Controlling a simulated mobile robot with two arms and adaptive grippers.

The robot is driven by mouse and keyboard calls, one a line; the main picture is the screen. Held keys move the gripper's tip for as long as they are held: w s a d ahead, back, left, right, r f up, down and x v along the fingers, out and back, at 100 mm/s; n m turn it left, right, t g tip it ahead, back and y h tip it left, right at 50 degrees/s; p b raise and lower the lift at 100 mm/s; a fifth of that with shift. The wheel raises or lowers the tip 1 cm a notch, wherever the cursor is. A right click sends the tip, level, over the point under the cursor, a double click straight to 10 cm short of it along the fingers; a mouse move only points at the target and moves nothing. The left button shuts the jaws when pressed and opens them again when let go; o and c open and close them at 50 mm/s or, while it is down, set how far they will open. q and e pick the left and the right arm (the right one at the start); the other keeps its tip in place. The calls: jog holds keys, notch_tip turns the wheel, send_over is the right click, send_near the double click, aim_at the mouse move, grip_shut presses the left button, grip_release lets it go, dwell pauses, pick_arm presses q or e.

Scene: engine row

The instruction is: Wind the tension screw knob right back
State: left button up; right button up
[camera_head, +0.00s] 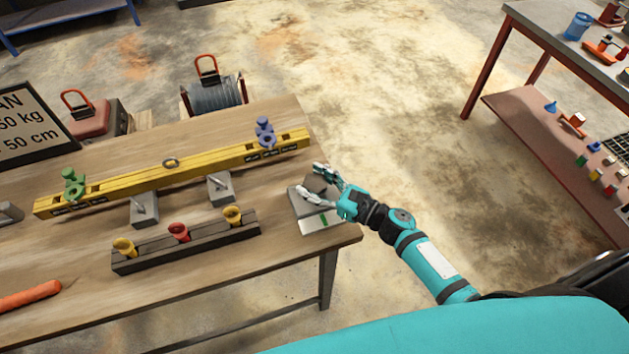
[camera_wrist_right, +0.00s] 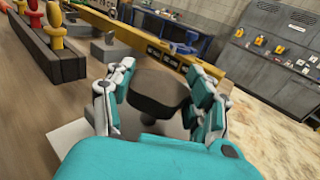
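The dark grey knob (camera_wrist_right: 160,92) fills the middle of the right wrist view, between the two fingers of my right gripper (camera_wrist_right: 160,100). In the head view my right gripper (camera_head: 321,184) is over a small grey block (camera_head: 302,205) near the table's right edge, and the knob (camera_head: 316,185) shows partly between its fingers. The fingers stand apart on either side of the knob; a gap seems to show beside it, and I see no clear contact. A white plate with a green mark (camera_head: 318,222) lies in front of the block. My left gripper is not in view.
A yellow beam (camera_head: 215,163) with a green and a blue piece lies across the wooden table (camera_head: 200,267). An orange rod (camera_head: 29,297) lies at front left. Open floor lies right of the table.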

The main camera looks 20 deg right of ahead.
jog(key=c, duration=0.4)
jog(key=shift+f+n+g+y+b, duration=0.25)
jog(key=shift+n+g+y+b, duration=0.7)
jog(key=shift+b, duration=0.2)
jog(key=n+g+y+b, duration=0.2)
jog(key=n+g+b, duration=0.1)
jog(key=g, duration=0.1)
jog(key=n+g+y+b, duration=0.2)
jog(key=n+g+b, duration=0.1)
jog(key=g+b, duration=0.1)
jog(key=shift+b, duration=0.3)
jog(key=shift+r+n+g+y+b, duration=0.1)
jog(key=shift+n+g+y+b, duration=0.1)
jog(key=shift+n+g+b, duration=0.8)
jog(key=shift+r+n+g+y+b, duration=0.15)
jog(key=shift+n+g+b, duration=0.3)
jog(key=shift+g, duration=0.9)
jog(key=o, duration=1.2)
